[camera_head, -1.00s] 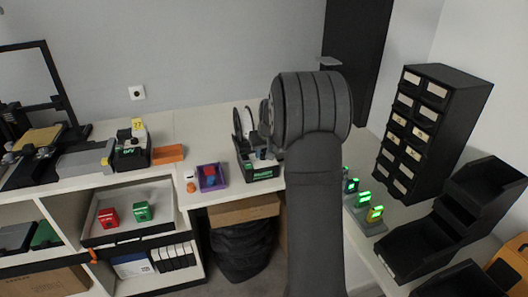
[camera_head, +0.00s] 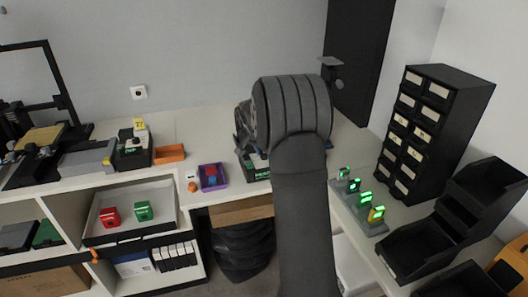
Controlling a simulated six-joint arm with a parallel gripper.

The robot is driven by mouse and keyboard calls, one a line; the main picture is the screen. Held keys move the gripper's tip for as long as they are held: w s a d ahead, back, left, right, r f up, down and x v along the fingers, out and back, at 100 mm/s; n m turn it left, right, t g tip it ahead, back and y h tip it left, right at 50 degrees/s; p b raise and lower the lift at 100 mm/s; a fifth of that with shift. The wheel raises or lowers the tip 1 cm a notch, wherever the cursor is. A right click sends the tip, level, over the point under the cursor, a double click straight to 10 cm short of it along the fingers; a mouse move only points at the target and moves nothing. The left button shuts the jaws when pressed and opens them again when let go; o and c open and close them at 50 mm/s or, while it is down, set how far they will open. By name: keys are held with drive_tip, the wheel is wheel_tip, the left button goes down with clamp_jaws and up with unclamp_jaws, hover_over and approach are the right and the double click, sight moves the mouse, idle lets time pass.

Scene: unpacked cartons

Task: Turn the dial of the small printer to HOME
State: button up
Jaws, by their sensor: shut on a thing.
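My arm rises through the middle of the head view and bends over at the top; its far end and my gripper are hidden behind it. A black unit with a green label (camera_head: 258,175) stands at the back counter's front edge, mostly covered by my arm. Whether it is the small printer I cannot tell. A larger frame-type printer (camera_head: 50,125) stands at the far left. Beside it is a small black box with a green label and a yellow tag (camera_head: 131,150). No dial or HOME mark can be made out.
An orange tray (camera_head: 170,154) and a purple bin (camera_head: 212,177) lie on the back counter. Several devices with lit green displays (camera_head: 363,198) stand on the right counter, before a black drawer cabinet (camera_head: 431,130) and black open bins (camera_head: 432,238). Counter between orange tray and black unit is partly free.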

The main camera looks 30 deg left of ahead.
drive_tip(key=shift+m, duration=0.3)
drive_tip(key=o, duration=1)
drive_tip(key=v, duration=1.7)
drive_tip(key=shift+s+a+r, duration=0.1)
drive_tip(key=shift+a+r, duration=0.05)
drive_tip(key=shift+r, duration=0.1)
